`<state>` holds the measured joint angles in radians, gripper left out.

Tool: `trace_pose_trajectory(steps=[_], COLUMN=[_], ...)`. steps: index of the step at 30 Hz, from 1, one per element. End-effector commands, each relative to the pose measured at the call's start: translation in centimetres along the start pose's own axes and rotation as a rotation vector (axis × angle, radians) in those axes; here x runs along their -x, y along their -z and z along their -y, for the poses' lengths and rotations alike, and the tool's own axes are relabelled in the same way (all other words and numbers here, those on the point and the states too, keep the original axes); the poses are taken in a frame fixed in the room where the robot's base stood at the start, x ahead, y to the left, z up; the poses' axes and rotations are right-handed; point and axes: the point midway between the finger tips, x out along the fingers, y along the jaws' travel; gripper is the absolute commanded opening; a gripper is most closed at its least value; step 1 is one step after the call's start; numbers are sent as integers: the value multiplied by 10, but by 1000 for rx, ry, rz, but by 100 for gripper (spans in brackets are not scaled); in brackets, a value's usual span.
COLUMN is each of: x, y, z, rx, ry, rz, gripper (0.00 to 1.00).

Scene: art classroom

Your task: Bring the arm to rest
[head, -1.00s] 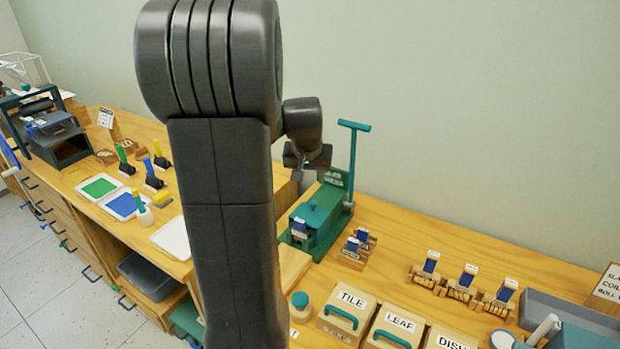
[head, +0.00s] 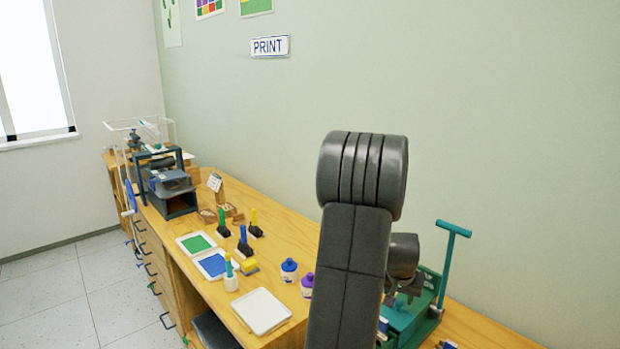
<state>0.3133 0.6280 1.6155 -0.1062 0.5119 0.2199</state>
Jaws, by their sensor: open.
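My arm stands at the right of the head view, its dark upper links rising and hiding part of the bench. My gripper (head: 404,294) shows only partly, small and dark, below the wrist link at the right. It hangs in front of the green press (head: 428,290) with its teal T-handle. Its jaws are open and nothing shows between them. I cannot tell how far it is from the press.
The wooden bench (head: 288,234) runs along the wall. It bears a green ink tray (head: 196,243), a blue ink tray (head: 212,264), a white tray (head: 262,311), a blue-capped jar (head: 289,270) and a dark roller press (head: 168,185). Floor (head: 80,295) is free at left.

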Motion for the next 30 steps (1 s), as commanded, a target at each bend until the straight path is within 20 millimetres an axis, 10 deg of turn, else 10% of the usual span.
trace_pose_trajectory(steps=[12, 30], x=[-32, -14], y=[0, 1], z=[0, 0], rx=[1, 0], ry=[0, 1], rz=[-1, -4], gripper=[43, 43])
